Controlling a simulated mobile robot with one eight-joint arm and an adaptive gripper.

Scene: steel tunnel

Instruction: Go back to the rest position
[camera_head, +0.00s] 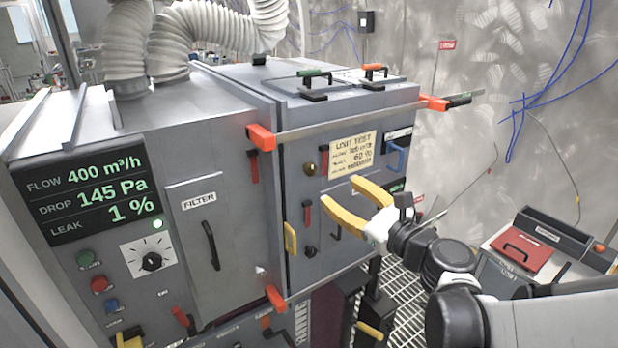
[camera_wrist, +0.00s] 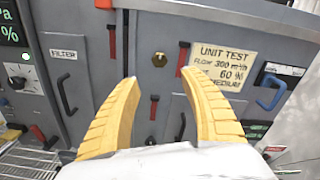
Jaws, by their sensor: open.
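My gripper (camera_head: 357,204) has two yellow fingers spread apart, with nothing between them. In the head view it hangs in front of the grey cabinet's right-hand front panel (camera_head: 300,262), below a yellow "UNIT TEST" label (camera_head: 353,155). In the wrist view the open gripper (camera_wrist: 161,80) points toward the same panel, with a brass knob (camera_wrist: 160,59) and red-handled latches (camera_wrist: 154,106) beyond the fingertips. I cannot tell the exact gap between fingertips and panel.
A FILTER door (camera_head: 206,245) with a black handle is at left, beside a display (camera_head: 87,192) and buttons. An orange-ended bar (camera_head: 350,120) runs along the cabinet's upper edge. A case with a red lid (camera_head: 521,252) stands at right. Grating floor (camera_head: 402,290) lies below.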

